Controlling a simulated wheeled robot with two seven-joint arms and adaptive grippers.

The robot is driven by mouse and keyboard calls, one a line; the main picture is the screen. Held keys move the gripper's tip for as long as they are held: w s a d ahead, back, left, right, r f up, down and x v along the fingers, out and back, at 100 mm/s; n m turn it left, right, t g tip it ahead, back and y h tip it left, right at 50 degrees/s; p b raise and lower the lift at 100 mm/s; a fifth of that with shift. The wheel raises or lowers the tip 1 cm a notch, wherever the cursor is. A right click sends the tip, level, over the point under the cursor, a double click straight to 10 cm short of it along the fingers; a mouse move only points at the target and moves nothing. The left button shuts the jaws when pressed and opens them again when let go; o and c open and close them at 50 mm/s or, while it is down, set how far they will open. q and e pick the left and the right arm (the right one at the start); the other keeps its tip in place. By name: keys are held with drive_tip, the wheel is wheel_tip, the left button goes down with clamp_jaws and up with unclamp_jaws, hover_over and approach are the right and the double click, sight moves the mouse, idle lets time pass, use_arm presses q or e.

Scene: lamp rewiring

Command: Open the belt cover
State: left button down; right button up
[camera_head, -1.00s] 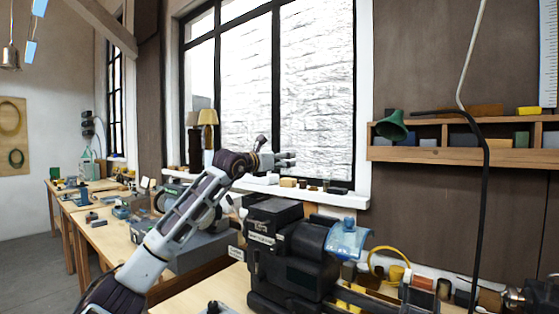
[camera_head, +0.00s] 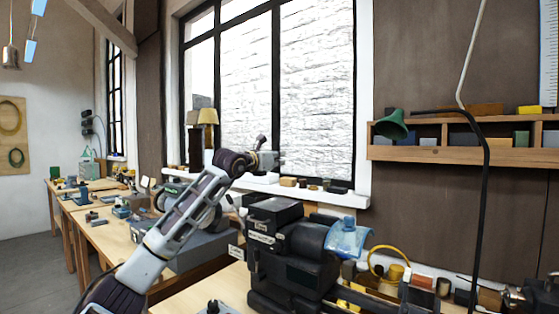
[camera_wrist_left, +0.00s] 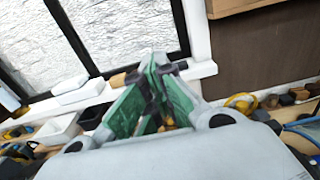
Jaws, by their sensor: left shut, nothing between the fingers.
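A black lathe-like machine (camera_head: 300,262) stands on the near bench, with a boxy black housing (camera_head: 275,208) on its upper left that looks like the belt cover. The housing looks closed, and a small pale label shows on its front. My left gripper (camera_head: 272,160) is above and behind the housing, near the window sill and apart from the machine. Its fingers are foreshortened in the head view. In the left wrist view its green-padded fingers (camera_wrist_left: 155,95) are together and empty. The right gripper is in neither view.
A clear blue guard (camera_head: 347,238) sits right of the housing. A yellow ring (camera_head: 388,262) and small parts lie farther right. A green lamp (camera_head: 392,125) on a black stem stands at the right. The window sill (camera_head: 320,197) holds small items behind the machine.

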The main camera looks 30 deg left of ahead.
use_arm(q)
drive_tip(key=c, duration=2.2)
unclamp_jaws()
drive_tip(key=o, duration=1.7)
drive_tip(key=shift+s, duration=0.15)
drive_tip(key=shift+s+a, duration=0.15)
drive_tip(key=shift+s, duration=1.8)
drive_tip(key=shift+s+a, duration=0.15)
drive_tip(key=shift+s, duration=1.75)
drive_tip(key=shift+s+a, duration=0.15)
drive_tip(key=shift+s, duration=1.8)
